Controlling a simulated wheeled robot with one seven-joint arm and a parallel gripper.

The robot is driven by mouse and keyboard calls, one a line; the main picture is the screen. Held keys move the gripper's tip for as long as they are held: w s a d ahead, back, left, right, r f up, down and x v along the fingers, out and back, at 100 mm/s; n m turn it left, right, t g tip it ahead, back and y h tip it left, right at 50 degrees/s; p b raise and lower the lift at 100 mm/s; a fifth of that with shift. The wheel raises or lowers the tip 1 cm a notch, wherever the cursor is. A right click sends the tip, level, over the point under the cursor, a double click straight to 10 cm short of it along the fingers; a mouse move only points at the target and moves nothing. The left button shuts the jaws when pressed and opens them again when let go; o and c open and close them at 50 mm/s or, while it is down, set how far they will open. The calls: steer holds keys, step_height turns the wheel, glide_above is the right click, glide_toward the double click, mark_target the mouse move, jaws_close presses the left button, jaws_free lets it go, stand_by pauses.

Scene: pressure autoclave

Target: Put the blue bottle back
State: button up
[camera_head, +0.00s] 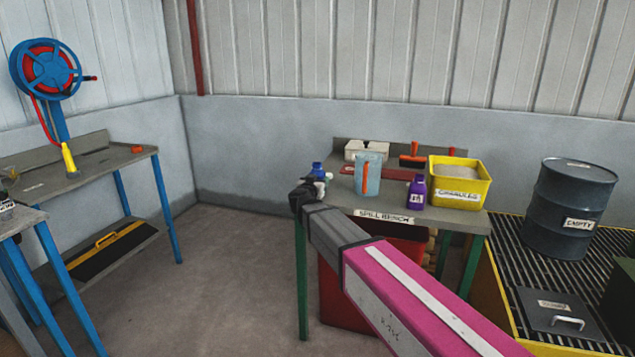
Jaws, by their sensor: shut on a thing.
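The blue bottle (317,171) shows at the left front edge of the spill bench (345,200), just past my gripper (308,190). My arm reaches in from the lower right, and my gripper is shut on the bottle. Only the bottle's blue cap and upper part show; the fingers hide the rest. I cannot tell whether its base touches the bench top.
A red bin (335,295) is below. A dark drum (568,208) stands right.

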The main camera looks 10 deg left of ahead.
steer(key=shift+w, duration=0.25)
steer(key=shift+f, duration=0.1)
steer(key=o, duration=1.1)
steer(key=s+a, duration=0.1)
steer(key=s, duration=0.9)
steer(key=shift+s+a+f, duration=0.15)
steer(key=shift+s+f, duration=0.05)
steer(key=shift+s, duration=0.15)
